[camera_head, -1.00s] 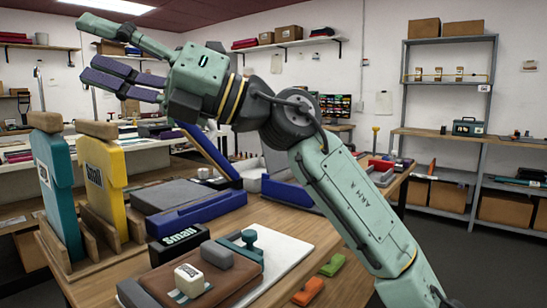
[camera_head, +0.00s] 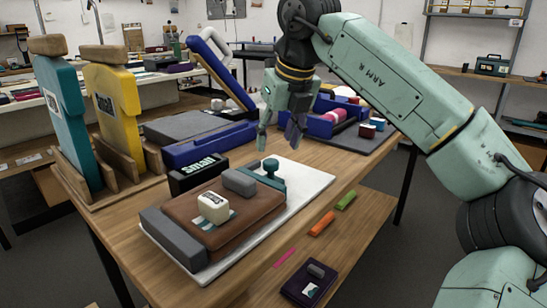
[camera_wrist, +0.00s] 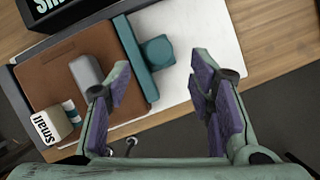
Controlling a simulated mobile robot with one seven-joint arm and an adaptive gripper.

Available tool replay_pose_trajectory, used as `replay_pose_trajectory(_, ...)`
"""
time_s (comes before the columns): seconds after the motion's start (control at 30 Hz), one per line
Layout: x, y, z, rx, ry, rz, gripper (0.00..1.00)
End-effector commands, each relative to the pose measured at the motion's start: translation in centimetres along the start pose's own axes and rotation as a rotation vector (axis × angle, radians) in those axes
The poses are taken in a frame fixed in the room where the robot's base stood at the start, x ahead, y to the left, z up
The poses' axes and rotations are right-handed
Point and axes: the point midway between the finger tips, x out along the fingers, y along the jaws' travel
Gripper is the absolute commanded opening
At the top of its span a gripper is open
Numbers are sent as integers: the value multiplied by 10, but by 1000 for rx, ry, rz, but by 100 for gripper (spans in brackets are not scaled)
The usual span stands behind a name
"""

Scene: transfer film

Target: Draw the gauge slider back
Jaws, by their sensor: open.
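My gripper (camera_head: 278,136) points down above the far right part of the board, near the knob, and touches nothing that I can see. In the wrist view my gripper (camera_wrist: 158,88) is open and empty, and the end of the teal bar lies between its purple-padded fingers. A white "Small" block (camera_head: 213,208) and a grey block (camera_head: 239,181) sit on the brown block.
A black "Small" sign (camera_head: 198,174) stands behind the board. Teal (camera_head: 62,105) and yellow (camera_head: 113,105) upright panels stand at left. A dark purple tray (camera_head: 309,284) sits on the lower shelf.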

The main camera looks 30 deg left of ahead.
Motion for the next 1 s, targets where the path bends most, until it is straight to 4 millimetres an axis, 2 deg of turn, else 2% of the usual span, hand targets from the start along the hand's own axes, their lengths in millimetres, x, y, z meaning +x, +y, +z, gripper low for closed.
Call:
replay_pose_trajectory(0.03, 11, 1, 0, -2, 1, 3, 48)
replay_pose_trajectory(0.2, 40, 1, 0, -2, 0, 4, 48)
replay_pose_trajectory(0.4, 60, 1, 0, -1, -1, 3, 48)
replay_pose_trajectory(0.73, 64, 1, 0, -1, -2, 2, 48)
replay_pose_trajectory(1.0, 63, 1, 0, -1, -2, 2, 31)
